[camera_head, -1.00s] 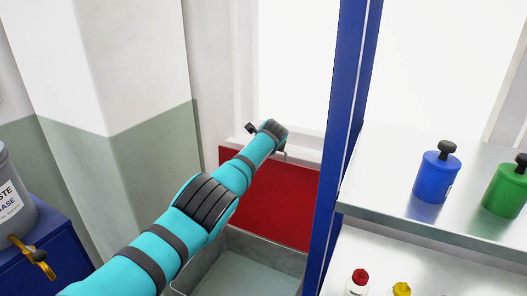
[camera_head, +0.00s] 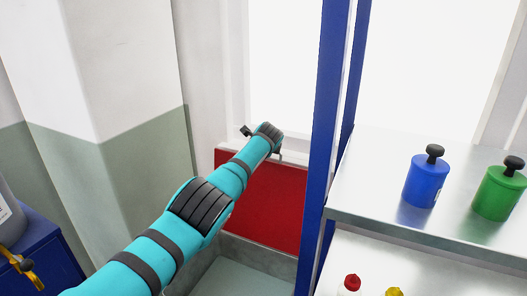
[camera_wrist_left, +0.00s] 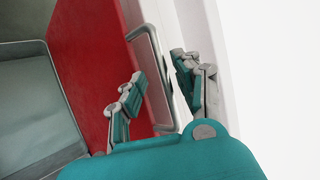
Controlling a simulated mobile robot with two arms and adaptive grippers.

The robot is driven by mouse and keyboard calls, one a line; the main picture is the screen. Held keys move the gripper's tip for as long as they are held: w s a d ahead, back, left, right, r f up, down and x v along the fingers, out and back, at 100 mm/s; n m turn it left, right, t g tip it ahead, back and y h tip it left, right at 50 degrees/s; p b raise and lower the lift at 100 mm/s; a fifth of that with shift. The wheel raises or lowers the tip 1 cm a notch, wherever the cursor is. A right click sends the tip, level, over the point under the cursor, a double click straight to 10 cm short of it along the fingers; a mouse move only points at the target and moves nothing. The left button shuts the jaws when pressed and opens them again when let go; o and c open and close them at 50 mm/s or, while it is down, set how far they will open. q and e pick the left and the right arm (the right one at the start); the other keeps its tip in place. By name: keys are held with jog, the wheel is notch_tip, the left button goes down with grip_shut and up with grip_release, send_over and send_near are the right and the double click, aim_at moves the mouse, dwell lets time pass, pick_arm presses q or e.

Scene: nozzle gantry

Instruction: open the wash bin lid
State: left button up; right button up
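The wash bin (camera_head: 262,256) is an open grey tub low in the middle of the head view. Its red lid (camera_head: 268,205) stands raised, steeply upright at the tub's back, below the window. The tub (camera_wrist_left: 35,110) and red lid (camera_wrist_left: 85,60) also show in the left wrist view. A grey loop handle (camera_wrist_left: 158,60) is at the lid's edge. My left gripper (camera_head: 263,143) is at the lid's upper edge. In the left wrist view its fingers (camera_wrist_left: 158,78) are spread apart, with the handle between them; contact is unclear. My right gripper is not in view.
A blue upright post (camera_head: 328,120) stands close to the lid's right. Beyond it a shelf (camera_head: 370,205) holds a blue canister (camera_head: 426,182) and a green canister (camera_head: 498,193). A wall corner (camera_head: 130,150) and blue cabinet (camera_head: 45,260) are at left.

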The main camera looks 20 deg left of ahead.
pick_arm(q)
jog(key=shift+f, duration=0.1)
jog(key=shift+s+d+r, duration=0.15)
jog(key=shift+d+r, duration=0.05)
jog(key=shift+r, duration=0.05)
jog(key=v, duration=1.1)
jog(key=shift+s, duration=0.2)
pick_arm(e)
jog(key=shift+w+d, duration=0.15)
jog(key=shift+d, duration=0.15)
pick_arm(q)
jog(key=shift+r, duration=0.1)
